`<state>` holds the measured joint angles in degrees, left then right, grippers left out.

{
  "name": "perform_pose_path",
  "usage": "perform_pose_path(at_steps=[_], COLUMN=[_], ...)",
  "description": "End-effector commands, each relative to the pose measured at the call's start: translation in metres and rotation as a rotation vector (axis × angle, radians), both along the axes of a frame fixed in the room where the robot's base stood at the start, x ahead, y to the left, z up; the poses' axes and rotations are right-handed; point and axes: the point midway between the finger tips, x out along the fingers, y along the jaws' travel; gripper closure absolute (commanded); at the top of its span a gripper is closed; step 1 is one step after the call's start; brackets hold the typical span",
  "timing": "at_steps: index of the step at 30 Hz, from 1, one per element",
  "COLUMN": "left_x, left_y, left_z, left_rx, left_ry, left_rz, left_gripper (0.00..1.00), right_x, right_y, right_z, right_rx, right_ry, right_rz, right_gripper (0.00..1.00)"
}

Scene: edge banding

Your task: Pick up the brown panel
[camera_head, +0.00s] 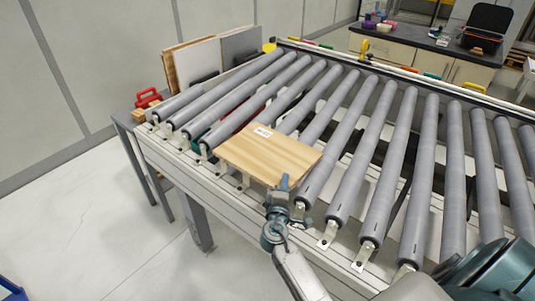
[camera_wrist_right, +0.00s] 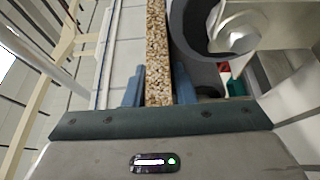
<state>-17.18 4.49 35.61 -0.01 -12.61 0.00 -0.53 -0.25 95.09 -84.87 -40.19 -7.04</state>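The brown panel (camera_head: 265,153) is a flat wood-grain board with a small white label near its far left corner. In the head view it lies over the near ends of the rollers at the conveyor's front side. My right gripper (camera_head: 281,190) is at the panel's near right edge. In the right wrist view, the panel's speckled edge (camera_wrist_right: 158,55) runs between the two blue fingers, which sit close against both faces; the right gripper (camera_wrist_right: 159,92) looks shut on it. The head view does not show a clear gap under the panel. My left gripper is not in view.
Grey conveyor rollers (camera_head: 358,150) extend to the right, with metal brackets along the front rail. Several upright boards (camera_head: 198,60) stand at the back left beside a red clamp-like object (camera_head: 147,98). A workbench (camera_head: 425,50) is behind.

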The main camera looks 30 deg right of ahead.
Motion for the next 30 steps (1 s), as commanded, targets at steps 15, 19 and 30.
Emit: perform_pose_path(at_steps=[15, 19, 30], left_x=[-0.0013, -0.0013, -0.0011], left_y=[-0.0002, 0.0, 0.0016], left_z=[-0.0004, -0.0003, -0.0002], left_rx=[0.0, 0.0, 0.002], left_ry=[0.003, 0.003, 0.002], left_rz=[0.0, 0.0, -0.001], left_gripper=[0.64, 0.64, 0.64], right_x=[-0.0003, -0.0004, -0.0004], right_y=[0.0004, 0.0003, 0.0003], right_z=[-0.0002, -0.0002, -0.0002], right_rx=[0.0, 0.0, 0.0], right_ry=[0.0, 0.0, 0.0], right_rz=[0.0, 0.0, 0.0], right_gripper=[1.0, 1.0, 1.0])
